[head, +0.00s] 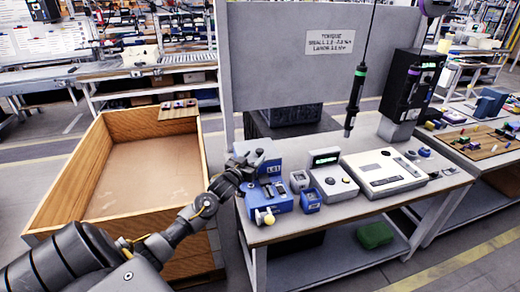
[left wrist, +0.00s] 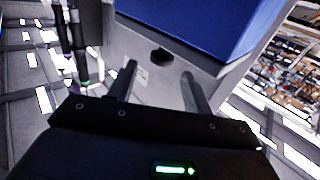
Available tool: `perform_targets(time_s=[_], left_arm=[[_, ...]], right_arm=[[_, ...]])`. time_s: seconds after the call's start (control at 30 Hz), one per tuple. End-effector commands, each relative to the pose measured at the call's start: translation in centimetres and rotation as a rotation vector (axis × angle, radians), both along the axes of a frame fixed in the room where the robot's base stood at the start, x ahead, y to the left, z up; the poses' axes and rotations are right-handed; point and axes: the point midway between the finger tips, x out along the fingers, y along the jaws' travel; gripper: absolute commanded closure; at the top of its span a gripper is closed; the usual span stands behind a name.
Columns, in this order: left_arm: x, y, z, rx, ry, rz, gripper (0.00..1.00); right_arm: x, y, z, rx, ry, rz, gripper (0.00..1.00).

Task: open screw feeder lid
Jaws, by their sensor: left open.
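A blue screw feeder (head: 282,198) stands at the left end of the workbench, with a labelled blue upper part and a pale round knob at its front. I cannot tell its lid's position clearly. My left gripper (head: 250,168) is at the feeder's upper left, partly covering it, open with nothing between its fingers. In the left wrist view, my open gripper (left wrist: 160,68) faces a grey surface with a small dark round spot (left wrist: 161,54); a blue body (left wrist: 205,22) fills the upper part. Contact is not visible. My right gripper is not in view.
A grey-green device (head: 335,180) and a white control box (head: 385,172) stand right of the feeder. A screwdriver (head: 354,100) hangs above the workbench (head: 300,228). A large wooden crate (head: 75,180) is at left. A grey panel (head: 290,55) rises behind.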

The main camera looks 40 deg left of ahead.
Motion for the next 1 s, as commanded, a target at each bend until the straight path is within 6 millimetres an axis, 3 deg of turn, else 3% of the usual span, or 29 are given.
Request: perform_targets(time_s=[0.1, 0.3, 0.73, 1.0], left_arm=[[2.3, 0.5, 0.2, -0.001, 0.000, 0.003, 0.50], [4.7, 1.0, 0.1, 0.000, -0.001, 0.003, 0.50], [5.5, 1.2, 0.0, 0.001, 0.000, 0.002, 0.50], [5.5, 1.2, 0.0, 0.001, 0.000, 0.002, 0.84]], right_arm=[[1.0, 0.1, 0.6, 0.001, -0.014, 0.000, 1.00], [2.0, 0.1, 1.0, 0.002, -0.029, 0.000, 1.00], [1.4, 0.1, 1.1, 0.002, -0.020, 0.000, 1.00], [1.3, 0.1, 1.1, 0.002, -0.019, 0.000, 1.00]])
